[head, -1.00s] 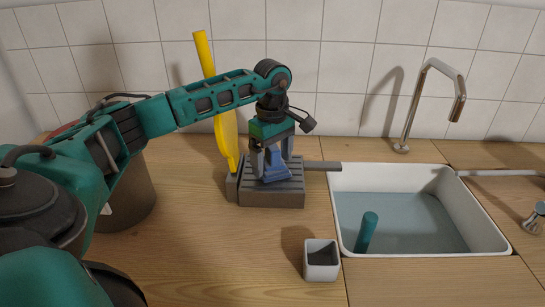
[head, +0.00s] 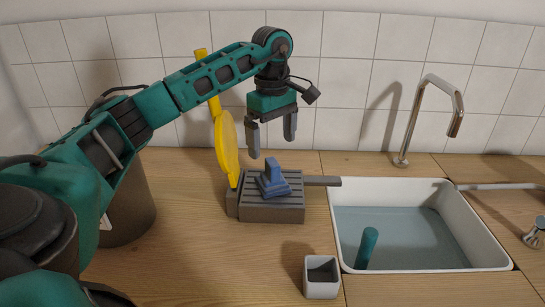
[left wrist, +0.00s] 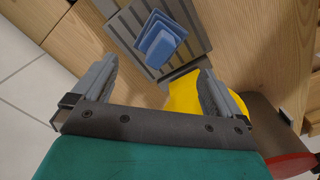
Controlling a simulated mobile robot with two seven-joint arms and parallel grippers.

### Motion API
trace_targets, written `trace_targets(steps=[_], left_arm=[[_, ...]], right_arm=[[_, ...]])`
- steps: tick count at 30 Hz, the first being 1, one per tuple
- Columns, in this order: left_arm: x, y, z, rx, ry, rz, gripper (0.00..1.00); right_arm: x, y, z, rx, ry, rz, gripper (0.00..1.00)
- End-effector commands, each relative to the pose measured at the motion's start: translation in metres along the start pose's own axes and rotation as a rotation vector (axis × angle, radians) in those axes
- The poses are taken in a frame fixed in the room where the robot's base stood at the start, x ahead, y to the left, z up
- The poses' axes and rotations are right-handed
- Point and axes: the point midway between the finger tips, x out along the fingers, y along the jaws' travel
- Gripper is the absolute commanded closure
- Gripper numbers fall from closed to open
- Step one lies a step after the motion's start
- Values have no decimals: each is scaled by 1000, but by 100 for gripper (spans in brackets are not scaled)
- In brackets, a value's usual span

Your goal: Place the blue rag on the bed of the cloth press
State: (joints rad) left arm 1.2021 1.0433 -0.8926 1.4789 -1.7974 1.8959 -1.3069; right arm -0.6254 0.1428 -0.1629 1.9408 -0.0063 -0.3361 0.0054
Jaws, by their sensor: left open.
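The blue rag (head: 273,180) lies bunched up on the ridged grey bed of the cloth press (head: 278,211), with a peak standing up. In the left wrist view the rag (left wrist: 160,39) shows on the ridged bed (left wrist: 127,30). The press's yellow lid (head: 227,148) with its handle stands raised at the left side of the bed. My left gripper (head: 272,147) is open and empty above the rag, apart from it. In the left wrist view its two fingers (left wrist: 157,88) are wide apart with nothing between them. My right gripper is not in view.
A white sink (head: 338,215) with water and a teal cylindrical object (head: 366,248) is at the right, under a metal faucet (head: 425,105). A small grey-white square cup (head: 321,289) stands at the front. A brown round container (head: 128,215) is at the left. The wooden counter between is clear.

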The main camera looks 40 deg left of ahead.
Motion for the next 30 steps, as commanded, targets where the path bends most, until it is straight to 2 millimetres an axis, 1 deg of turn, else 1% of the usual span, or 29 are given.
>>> trace_targets(steps=[1, 3, 8, 30], left_arm=[[-9, 0, 0, 0, 0, 3, 0], [-18, 1, 0, 0, 0, 2, 0], [-27, 0, 0, 0, 0, 0, 0], [-27, 0, 0, 0, 0, -1, 0]], right_arm=[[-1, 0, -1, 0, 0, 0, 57], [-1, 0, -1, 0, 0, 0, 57], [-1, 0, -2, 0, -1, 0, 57], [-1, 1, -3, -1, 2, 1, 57]])
